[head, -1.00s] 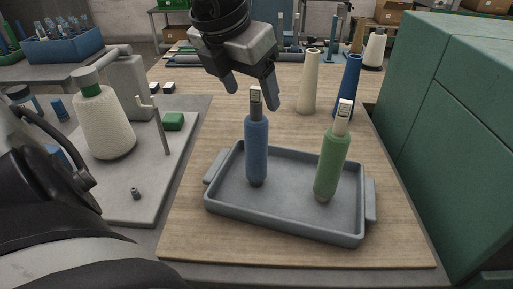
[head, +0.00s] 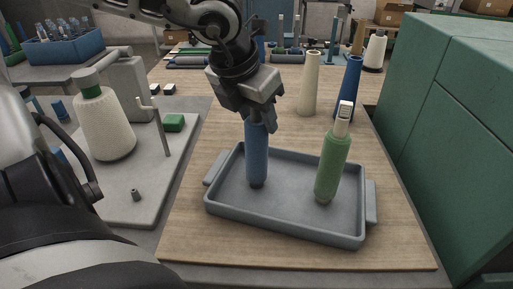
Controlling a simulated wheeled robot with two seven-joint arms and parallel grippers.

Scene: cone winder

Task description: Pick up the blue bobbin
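The blue bobbin (head: 257,158) stands upright in the left part of a grey tray (head: 285,224) on the wooden table. My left gripper (head: 258,120) comes down from above in the head view, with its fingers at the bobbin's top end. The fingers hide the bobbin's pale tip, and I cannot tell whether they press on it. The bobbin still stands on the tray floor. A green bobbin (head: 331,166) with a pale tip stands to its right in the same tray. My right gripper is not in view.
A cream cone (head: 311,84) and a dark blue cone (head: 349,88) stand behind the tray. A large white yarn cone (head: 104,122) and a thin metal post (head: 161,130) are at left. A green machine housing (head: 450,130) borders the right. The table front is clear.

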